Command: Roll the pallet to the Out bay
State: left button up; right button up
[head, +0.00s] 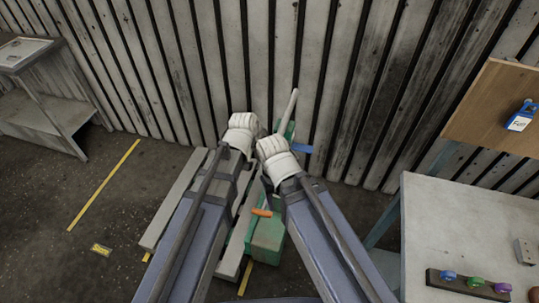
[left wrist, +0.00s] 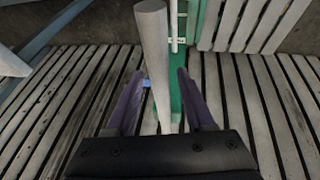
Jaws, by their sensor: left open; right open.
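The grey slatted pallet (head: 175,202) lies on the floor below my arms in the head view, partly hidden by them. A green boxy body (head: 265,240) with an orange piece sits at its right side. A pale grey bar (head: 289,107) rises by a green post near the wall; it also shows in the left wrist view (left wrist: 153,50). My left gripper (head: 243,124) is open, its fingers on either side of the bar in the left wrist view; contact is unclear. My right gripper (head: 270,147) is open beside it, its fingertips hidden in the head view.
A slatted wall (head: 340,80) stands close ahead. Yellow floor lines (head: 104,184) and a small yellow label (head: 101,250), unreadable, lie at left, with open floor around. A metal bench (head: 45,105) stands far left. A table (head: 450,225) with coloured knobs stands at right.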

pick_arm(q)
jog(key=shift+o, duration=0.4)
jog(key=p+v, duration=0.7)
jog(key=shift+r, duration=0.4)
jog(key=shift+s+a, duration=0.1)
jog(key=shift+s, duration=0.05)
jog(key=s+a+f+n+g+y, duration=0.15)
jog(key=s+a, duration=0.25)
jog(key=a, duration=0.5)
jog(key=s+a+f+n+g+y, duration=0.1)
jog(key=s+a+n+y, duration=0.15)
jog(key=a, duration=0.65)
jog(key=s+d+f+m+g+b, duration=0.1)
jog(key=s+d+m, duration=0.3)
jog(key=d, duration=0.6)
jog(key=s, duration=0.2)
jog(key=shift+s+d+y+b, duration=0.25)
jog(key=shift+s+y+b, duration=0.05)
jog(key=shift+s+y, duration=0.1)
